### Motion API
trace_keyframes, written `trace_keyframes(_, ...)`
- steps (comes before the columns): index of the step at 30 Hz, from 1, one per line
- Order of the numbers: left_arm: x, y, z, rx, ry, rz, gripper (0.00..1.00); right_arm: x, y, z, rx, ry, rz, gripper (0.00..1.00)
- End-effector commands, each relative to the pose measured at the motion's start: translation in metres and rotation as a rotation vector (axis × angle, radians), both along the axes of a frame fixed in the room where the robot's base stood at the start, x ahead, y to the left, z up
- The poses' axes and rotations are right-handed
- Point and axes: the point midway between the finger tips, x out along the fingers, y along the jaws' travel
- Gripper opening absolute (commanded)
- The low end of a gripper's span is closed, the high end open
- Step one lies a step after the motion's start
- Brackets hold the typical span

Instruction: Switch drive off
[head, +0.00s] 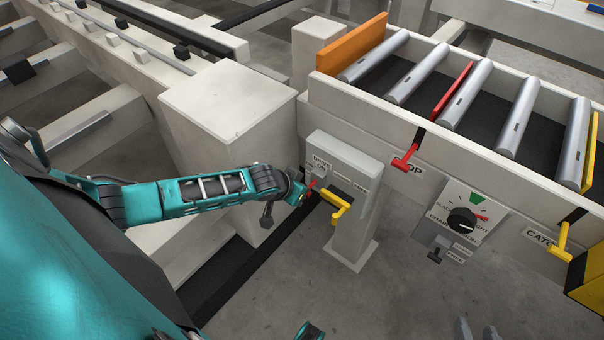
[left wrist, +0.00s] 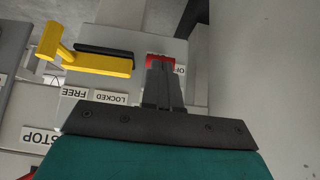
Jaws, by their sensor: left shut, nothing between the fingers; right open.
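The grey control post (head: 357,165) carries a drive switch with a small red lever (head: 313,185) under a "DRIVE" label. My left gripper (head: 303,195) is at this lever, shut, with nothing held. In the left wrist view its closed fingers (left wrist: 162,85) point at a red part (left wrist: 160,57), which shows just past the tips beside a partly hidden label beginning "OF". The fingers hide much of the switch, so I cannot tell its position or whether they touch it. My right gripper (head: 476,330) shows only as two separated fingertips at the bottom edge, open.
A yellow lever (head: 340,208) sticks out of the same post, close to my left gripper; it also shows in the left wrist view (left wrist: 90,62). A red stop lever (head: 406,160), a chain knob (head: 462,220) and a yellow catch lever (head: 563,242) are right. Floor below is clear.

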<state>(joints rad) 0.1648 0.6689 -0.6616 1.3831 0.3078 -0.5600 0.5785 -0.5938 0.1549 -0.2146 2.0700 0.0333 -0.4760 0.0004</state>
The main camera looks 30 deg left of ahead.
Motion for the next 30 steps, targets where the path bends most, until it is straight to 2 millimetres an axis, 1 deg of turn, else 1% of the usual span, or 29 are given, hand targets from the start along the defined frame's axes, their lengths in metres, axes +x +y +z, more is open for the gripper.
trace_keyframes(1, -0.004, -0.001, -0.009, -0.008, -0.039, 0.003, 0.00, 0.000, 0.000, -0.005, 0.000, 0.000, 0.000, 0.43)
trace_keyframes(3, -0.006, -0.001, -0.015, -0.014, -0.103, 0.004, 0.00, 0.000, 0.000, -0.011, 0.001, 0.000, -0.001, 0.43)
trace_keyframes(9, -0.007, 0.000, -0.027, -0.025, -0.261, 0.006, 0.00, 0.000, 0.001, -0.025, 0.004, 0.002, -0.003, 0.43)
trace_keyframes(13, -0.007, 0.000, -0.030, -0.027, -0.334, 0.003, 0.00, 0.000, 0.001, -0.030, 0.005, 0.003, -0.004, 0.43)
trace_keyframes(30, -0.006, 0.001, -0.037, -0.025, -0.328, -0.001, 0.00, 0.000, 0.001, -0.035, 0.005, 0.003, -0.004, 0.43)
